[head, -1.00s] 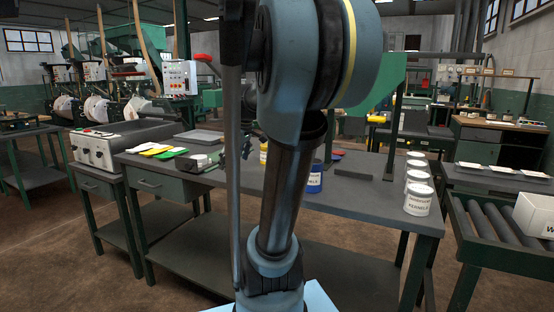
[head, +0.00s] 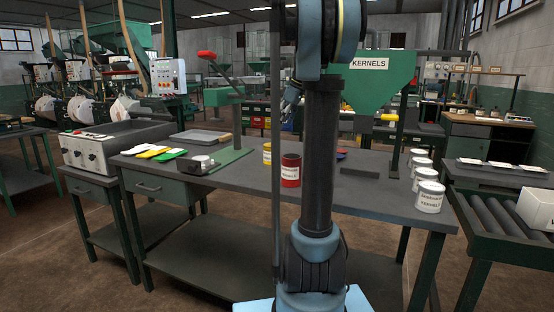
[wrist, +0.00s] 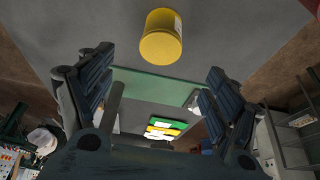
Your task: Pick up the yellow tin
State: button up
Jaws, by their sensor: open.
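The yellow tin (head: 267,153) stands on the grey workbench (head: 240,185), just left of my arm in the head view and behind a red tin (head: 290,171). In the wrist view the yellow tin (wrist: 160,42) is at top centre, beyond the fingertips and between their lines, not touched. My gripper (wrist: 155,72) is open and empty in the wrist view, one finger at each side. In the head view my gripper (head: 291,98) is small, partly hidden by my arm, and above the bench.
Several white tins (head: 430,196) line the bench's right end. A green stand with a red-handled lever (head: 222,68) is on the left, near coloured packets (head: 160,153). A green KERNELS hopper (head: 372,82) rises behind. A roller conveyor (head: 495,225) is at right.

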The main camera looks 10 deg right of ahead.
aim_at(273, 145)
jog(key=x, duration=1)
jog(key=shift+w+a+f, duration=0.15)
jog(key=shift+a+f, duration=0.05)
jog(key=shift+f, duration=0.15)
jog(key=shift+a+x, duration=0.2)
jog(key=shift+x, duration=2.9)
jog(key=shift+r, duration=0.15)
jog(key=c, duration=1.2)
